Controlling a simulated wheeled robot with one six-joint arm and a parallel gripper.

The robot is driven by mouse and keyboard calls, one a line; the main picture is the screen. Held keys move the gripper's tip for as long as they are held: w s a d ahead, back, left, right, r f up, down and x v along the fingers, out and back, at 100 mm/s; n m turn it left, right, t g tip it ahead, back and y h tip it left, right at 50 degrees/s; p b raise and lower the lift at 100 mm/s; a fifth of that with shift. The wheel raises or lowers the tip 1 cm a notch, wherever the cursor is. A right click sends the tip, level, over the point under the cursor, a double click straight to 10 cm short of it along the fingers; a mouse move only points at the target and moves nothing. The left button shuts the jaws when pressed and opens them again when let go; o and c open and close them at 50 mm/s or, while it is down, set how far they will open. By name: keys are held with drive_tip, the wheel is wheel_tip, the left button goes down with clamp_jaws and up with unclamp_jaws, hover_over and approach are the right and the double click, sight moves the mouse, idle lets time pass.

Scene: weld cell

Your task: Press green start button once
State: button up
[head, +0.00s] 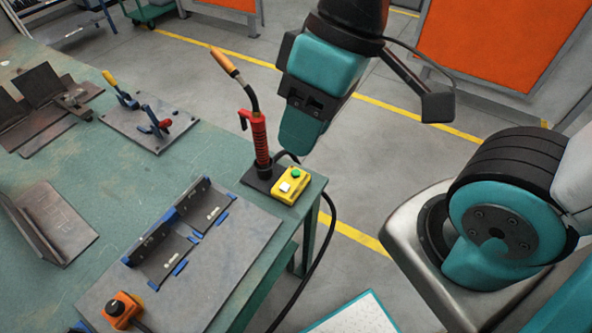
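The green start button (296,173) sits on a small yellow control box (283,192) at the right corner of the green table. A white button (285,187) is beside it on the same box. My gripper (297,145) points down near the box, a little above and behind it in the picture, and looks apart from the button. Its teal body hides the fingertips' detail, so I cannot tell whether it is open or shut.
A red welding torch (260,140) stands on a dark base left of the box. A grey plate (215,255) with a dark angle piece lies in front. A black cable hangs over the table's right edge.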

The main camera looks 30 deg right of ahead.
clamp_jaws()
idle(1.5)
